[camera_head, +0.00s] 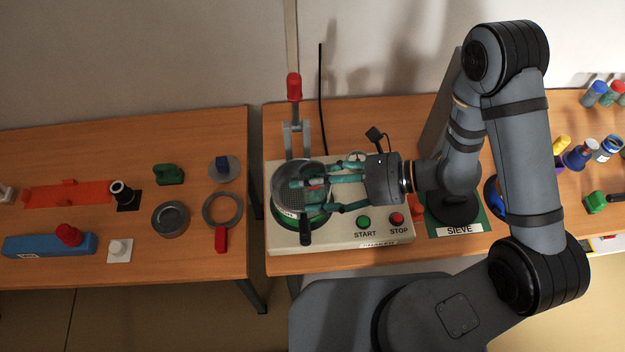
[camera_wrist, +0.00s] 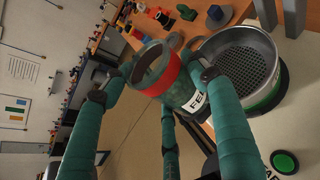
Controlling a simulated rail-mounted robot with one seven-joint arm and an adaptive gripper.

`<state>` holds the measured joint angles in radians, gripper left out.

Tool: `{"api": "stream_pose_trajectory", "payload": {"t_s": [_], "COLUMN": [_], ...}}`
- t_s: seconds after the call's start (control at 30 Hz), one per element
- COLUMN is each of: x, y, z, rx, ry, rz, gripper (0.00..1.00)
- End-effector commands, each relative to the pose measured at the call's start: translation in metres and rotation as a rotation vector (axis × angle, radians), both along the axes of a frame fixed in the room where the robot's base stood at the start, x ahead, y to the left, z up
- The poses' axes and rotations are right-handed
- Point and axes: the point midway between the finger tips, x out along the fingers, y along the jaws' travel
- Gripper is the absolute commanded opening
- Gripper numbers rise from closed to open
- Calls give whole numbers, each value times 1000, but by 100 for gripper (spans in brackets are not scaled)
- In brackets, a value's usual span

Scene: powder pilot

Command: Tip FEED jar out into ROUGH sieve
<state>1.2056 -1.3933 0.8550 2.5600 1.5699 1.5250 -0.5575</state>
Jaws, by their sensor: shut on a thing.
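The FEED jar (camera_wrist: 174,78) is a clear jar with a red band and a white label on which "FE" can be read. My gripper (camera_head: 318,190), with its teal fingers, is shut on the jar above the sieve. In the wrist view the jar lies between the fingers, its open end toward the upper left; its contents cannot be made out. The sieve (camera_wrist: 243,62) has a grey metal rim, a perforated floor and a green band below. It sits on the shaker (camera_head: 385,232) and shows in the head view (camera_head: 283,208), partly hidden by gripper and jar. Its name is not readable.
The shaker has a green START button (camera_head: 363,222) and a red STOP button (camera_head: 396,219). A red-handled clamp (camera_head: 294,90) stands behind the sieve. A left table holds metal rings (camera_head: 222,209) and a blue block (camera_head: 50,245). Several small containers stand at the right.

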Motion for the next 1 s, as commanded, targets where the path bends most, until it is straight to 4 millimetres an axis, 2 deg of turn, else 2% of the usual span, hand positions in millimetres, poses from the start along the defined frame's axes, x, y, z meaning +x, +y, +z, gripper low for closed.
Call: {"api": "stream_pose_trajectory", "payload": {"t_s": [0.27, 0.33, 1.0], "x": [-2, -2, -6], "y": [-1, -1, -3], "z": [-19, -14, -13], "rx": [-32, -41, -126], "ry": [74, 94, 296], "rz": [0, -1, 0], "gripper": [15, 15, 15]}}
